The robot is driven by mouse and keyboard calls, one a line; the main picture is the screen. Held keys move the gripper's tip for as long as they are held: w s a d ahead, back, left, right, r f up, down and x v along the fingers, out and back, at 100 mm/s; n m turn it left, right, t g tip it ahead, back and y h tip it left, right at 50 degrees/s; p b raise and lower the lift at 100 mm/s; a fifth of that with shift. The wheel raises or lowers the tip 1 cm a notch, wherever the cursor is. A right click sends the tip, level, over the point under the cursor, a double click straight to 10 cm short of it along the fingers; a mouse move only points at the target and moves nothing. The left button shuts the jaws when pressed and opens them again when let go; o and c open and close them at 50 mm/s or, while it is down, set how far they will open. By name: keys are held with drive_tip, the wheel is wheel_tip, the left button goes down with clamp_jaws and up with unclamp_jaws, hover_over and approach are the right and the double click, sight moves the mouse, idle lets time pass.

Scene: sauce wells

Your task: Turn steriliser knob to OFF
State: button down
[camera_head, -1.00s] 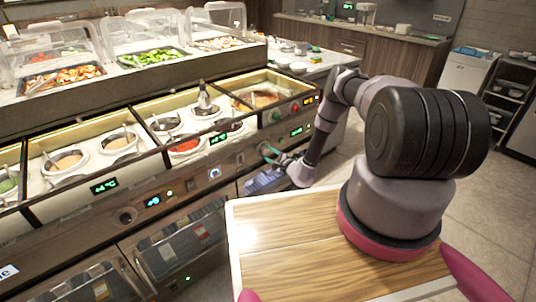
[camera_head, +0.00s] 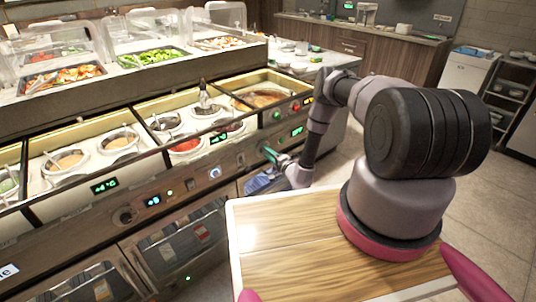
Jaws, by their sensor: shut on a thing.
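My gripper (camera_head: 270,155), with green fingertips, is at the front panel of the sauce counter, below its right-hand well. It is shut on a knob there, which the fingers and the small picture size hide almost fully. I cannot read the knob's marks or its angle. A green display (camera_head: 297,131) is lit on the panel just above and right of the gripper. A green button (camera_head: 277,115) and a red button (camera_head: 296,106) sit higher on the panel.
Other knobs on the panel are a dark one (camera_head: 125,216) and a lit one (camera_head: 215,172). Sauce pots stand in the wells above. A blue item (camera_head: 259,182) is below my gripper. A wooden board (camera_head: 290,240) is in the foreground. Open floor lies right.

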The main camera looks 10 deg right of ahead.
drive_tip(key=shift+n, duration=0.3)
drive_tip(key=shift+c, duration=1.9)
unclamp_jaws()
drive_tip(key=v, duration=1)
drive_tip(key=shift+s, duration=0.4)
drive_tip(key=shift+d+r, duration=0.1)
